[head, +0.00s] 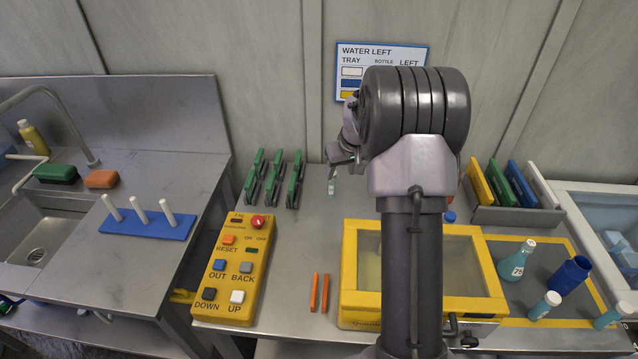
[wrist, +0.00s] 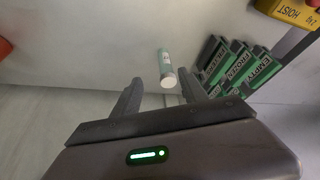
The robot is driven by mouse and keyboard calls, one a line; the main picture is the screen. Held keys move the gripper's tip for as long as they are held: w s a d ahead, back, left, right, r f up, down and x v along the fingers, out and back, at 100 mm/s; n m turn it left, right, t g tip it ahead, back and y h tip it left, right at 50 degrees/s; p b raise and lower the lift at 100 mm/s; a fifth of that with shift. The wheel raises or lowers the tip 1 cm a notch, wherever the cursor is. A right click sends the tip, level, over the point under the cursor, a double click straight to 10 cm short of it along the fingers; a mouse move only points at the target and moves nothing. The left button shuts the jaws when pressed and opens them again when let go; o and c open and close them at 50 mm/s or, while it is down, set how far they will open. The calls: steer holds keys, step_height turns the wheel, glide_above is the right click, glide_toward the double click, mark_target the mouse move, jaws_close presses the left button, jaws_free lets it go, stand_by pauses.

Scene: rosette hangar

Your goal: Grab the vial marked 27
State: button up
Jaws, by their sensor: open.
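A small vial (wrist: 166,68) with a pale teal body and white cap shows in the wrist view, in front of and between the fingertips. Its mark is too small to read. My gripper (wrist: 161,82) is open, with a finger on either side of the line to the vial; I see no contact. In the head view a small vial (head: 331,187) is just below my gripper (head: 335,167), on the table near the back. My arm hides part of the table behind it.
Green clips (head: 275,179) stand left of the vial; the wrist view shows labels on them. A yellow control box (head: 235,267) is front left. A yellow-framed case (head: 348,290) is front right. A flask marked 75 (head: 516,262) and capped vials (head: 545,305) stand at right.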

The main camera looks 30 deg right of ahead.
mark_target(331, 185)
steer(key=b+x, duration=0.1)
steer(key=x, duration=0.6)
steer(key=b+x, duration=0.1)
steer(key=a+b+x, duration=0.1)
steer(key=x, duration=0.1)
steer(key=shift+w+f, duration=0.2)
steer(key=shift+w, duration=0.25)
steer(key=shift+r, duration=0.1)
steer(key=shift+s, duration=0.1)
steer(key=shift+c, duration=1.1)
jaws_close()
